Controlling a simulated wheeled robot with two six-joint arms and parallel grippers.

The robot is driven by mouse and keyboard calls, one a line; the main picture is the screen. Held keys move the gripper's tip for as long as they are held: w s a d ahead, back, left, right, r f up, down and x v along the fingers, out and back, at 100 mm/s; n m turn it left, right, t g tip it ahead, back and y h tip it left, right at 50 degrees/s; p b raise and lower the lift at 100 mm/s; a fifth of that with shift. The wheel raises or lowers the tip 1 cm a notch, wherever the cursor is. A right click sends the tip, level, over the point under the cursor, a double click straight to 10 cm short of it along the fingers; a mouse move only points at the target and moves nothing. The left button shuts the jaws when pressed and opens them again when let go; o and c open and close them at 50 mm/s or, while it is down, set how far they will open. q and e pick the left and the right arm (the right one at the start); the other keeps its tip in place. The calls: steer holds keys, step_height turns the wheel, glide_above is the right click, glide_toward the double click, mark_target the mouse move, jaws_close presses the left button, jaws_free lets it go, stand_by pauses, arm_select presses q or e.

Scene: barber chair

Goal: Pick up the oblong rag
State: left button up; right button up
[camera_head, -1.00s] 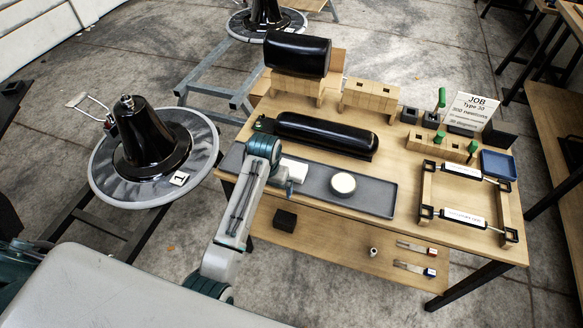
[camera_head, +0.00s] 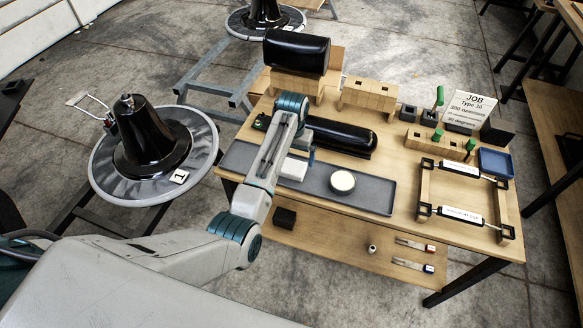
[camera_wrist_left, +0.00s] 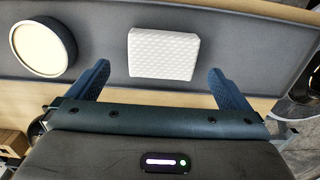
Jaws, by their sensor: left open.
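The oblong rag is a white quilted rectangle (camera_head: 294,168) lying in the left half of the long grey tray (camera_head: 371,198). In the left wrist view the rag (camera_wrist_left: 164,53) lies just beyond the fingertips, between their lines and untouched. My left gripper (camera_head: 308,150) is over the tray beside the rag, partly hidden by its own wrist. In the left wrist view the left gripper (camera_wrist_left: 158,76) has its two blue fingers wide apart with nothing between them. My right gripper is not in view.
A round white-topped item (camera_head: 342,182) sits in the tray beside the rag. A black padded roll (camera_head: 345,140) lies behind the tray. A wooden frame (camera_head: 463,195) stands at right. A lower shelf (camera_head: 340,240) runs below the tabletop.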

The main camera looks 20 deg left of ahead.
mark_target(292, 166)
arm_select(q)
steer(key=shift+w+a+f+p, duration=0.15)
steer(key=shift+f+p, duration=0.4)
steer(key=shift+f, duration=2.15)
steer(key=c, duration=0.8)
